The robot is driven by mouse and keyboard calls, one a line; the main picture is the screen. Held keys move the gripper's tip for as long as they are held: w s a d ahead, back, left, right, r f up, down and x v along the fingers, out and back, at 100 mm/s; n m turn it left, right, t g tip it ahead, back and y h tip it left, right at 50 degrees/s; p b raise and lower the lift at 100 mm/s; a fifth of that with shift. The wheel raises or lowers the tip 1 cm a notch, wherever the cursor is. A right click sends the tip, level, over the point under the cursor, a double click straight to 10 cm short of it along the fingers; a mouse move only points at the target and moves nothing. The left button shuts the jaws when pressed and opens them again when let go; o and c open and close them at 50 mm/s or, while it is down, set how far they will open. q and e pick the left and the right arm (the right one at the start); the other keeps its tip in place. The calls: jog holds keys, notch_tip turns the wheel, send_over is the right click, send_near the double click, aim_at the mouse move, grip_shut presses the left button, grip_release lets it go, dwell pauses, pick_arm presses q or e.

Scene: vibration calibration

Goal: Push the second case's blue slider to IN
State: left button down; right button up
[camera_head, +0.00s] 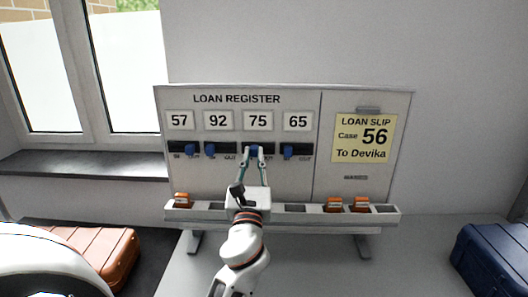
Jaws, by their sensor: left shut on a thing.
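The loan register board (236,99) shows number cards 57, 92, 75 and 65, each above a dark track with a blue slider. The slider under 57 (193,150) is toward the right of its track. The slider under 92 (211,150) is toward the left, as is the slider under 65 (289,152). My left gripper (254,150) is shut on the blue slider under 75, the third card from the left. The fingers partly hide that slider and its labels, so its exact position is unclear. My right gripper is not in view.
A yellow loan slip (363,151) reads Case 56, To Devika. The ledge (390,218) below holds several small orange pieces and some empty slots. An orange case (122,252) lies at the left, a blue case (492,262) at the right. The grey tabletop is clear right of my arm.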

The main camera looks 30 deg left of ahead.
pick_arm(q)
jog(key=shift+s+a, duration=0.45)
jog(key=shift+a, duration=0.3)
jog(key=c, duration=2)
grip_release()
jog(key=shift+a, duration=0.2)
jog(key=shift+o, duration=0.2)
jog(key=shift+d, duration=0.15)
jog(key=v, duration=1.2)
